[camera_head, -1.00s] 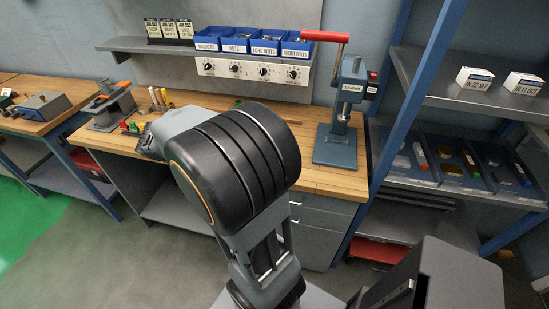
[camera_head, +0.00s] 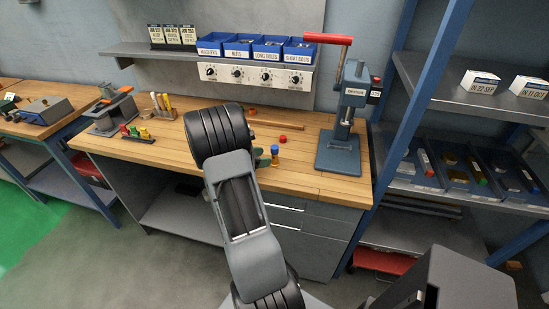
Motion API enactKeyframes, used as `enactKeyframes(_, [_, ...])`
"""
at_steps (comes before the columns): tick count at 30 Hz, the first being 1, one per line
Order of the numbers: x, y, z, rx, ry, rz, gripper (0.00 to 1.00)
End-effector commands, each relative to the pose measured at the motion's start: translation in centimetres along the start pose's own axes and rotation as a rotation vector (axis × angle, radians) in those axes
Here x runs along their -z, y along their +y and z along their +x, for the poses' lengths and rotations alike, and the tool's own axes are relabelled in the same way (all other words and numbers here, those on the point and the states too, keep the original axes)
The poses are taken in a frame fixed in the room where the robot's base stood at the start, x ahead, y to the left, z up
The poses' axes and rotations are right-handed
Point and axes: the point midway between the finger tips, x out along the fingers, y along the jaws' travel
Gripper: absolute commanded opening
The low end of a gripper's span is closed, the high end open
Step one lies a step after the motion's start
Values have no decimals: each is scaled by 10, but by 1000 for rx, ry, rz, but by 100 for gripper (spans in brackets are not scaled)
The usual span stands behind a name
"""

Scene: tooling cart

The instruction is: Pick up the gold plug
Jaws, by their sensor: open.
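I cannot pick out the gold plug for certain. On the wooden bench, just right of my arm, stands a small upright piece with a blue top and a yellowish lower part (camera_head: 275,157). A small red piece (camera_head: 283,140) lies behind it, and a dark green piece (camera_head: 263,160) shows beside it, partly behind my arm. A low rack (camera_head: 137,137) at the bench's left holds small red, green and yellow pieces. My arm reaches over the bench, and its dark round joint hides my gripper and the bench area behind it.
A blue press (camera_head: 338,155) with a red handle stands on the right of the bench (camera_head: 310,182). Blue labelled bins (camera_head: 252,48) sit on the shelf above. The right rack holds trays (camera_head: 440,178) of small parts. The bench between rack and arm is mostly clear.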

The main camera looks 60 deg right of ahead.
Motion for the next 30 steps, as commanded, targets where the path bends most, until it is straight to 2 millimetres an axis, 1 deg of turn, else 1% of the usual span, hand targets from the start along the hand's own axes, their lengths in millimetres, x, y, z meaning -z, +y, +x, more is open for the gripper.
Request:
enactKeyframes(1, [0, 0, 4, 2, 0, 1, 54])
enactKeyframes(7, [0, 0, 14, 2, 1, 2, 54])
enactKeyframes(15, [2, 0, 49, 3, 1, 2, 54])
enactKeyframes(18, [2, 0, 57, 2, 1, 2, 54])
enactKeyframes(21, [2, 0, 61, 0, 1, 2, 54])
enactKeyframes(27, [3, 0, 61, 0, 1, 2, 54])
enactKeyframes(30, [3, 0, 61, 0, 1, 2, 46])
